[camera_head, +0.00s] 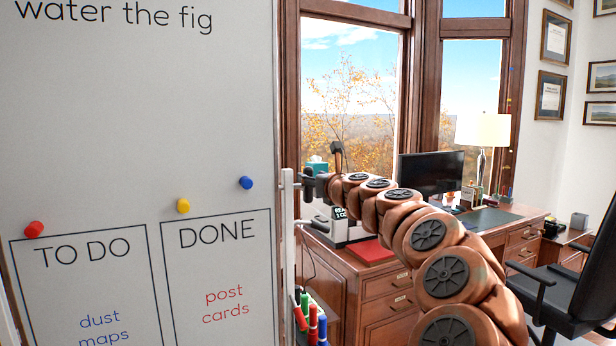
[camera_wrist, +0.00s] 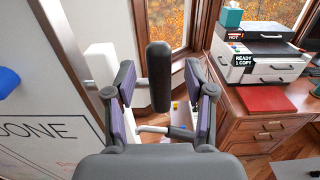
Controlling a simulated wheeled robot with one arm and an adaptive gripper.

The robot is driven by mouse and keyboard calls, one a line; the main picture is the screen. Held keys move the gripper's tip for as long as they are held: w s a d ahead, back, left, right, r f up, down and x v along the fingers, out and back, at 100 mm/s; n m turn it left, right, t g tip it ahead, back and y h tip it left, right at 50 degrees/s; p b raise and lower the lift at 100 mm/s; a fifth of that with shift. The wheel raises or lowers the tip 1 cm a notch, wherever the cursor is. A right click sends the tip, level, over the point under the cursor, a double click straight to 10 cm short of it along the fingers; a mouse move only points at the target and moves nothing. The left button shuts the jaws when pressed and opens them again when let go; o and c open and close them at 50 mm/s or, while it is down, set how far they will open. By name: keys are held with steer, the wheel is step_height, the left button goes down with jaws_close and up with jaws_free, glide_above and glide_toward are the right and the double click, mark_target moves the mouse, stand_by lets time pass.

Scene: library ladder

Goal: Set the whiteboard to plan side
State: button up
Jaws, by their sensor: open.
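The whiteboard (camera_head: 140,150) fills the left of the head view, showing "water the fig", a TO DO box and a DONE box. The wrist view shows its lower part with DONE (camera_wrist: 40,131). At its right edge is a pale upright bar (camera_head: 287,235). A dark upright grip (camera_wrist: 158,77) on a metal stem stands beside a white block (camera_wrist: 102,70). My gripper (camera_head: 316,185) is at the board's right edge. In the wrist view my gripper (camera_wrist: 160,92) has its fingers apart, one on each side of the dark grip, with gaps visible.
Red, yellow and blue magnets (camera_head: 246,183) sit on the board. Markers (camera_head: 312,320) stand in a holder at its lower right edge. A wooden desk (camera_head: 385,300) with a printer (camera_wrist: 262,52), monitor (camera_head: 432,172) and lamp lies beyond. An office chair (camera_head: 560,285) is at right.

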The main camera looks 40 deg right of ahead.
mark_target(308, 203)
steer(key=shift+x, duration=1.6)
steer(key=shift+c, duration=0.2)
jaws_close()
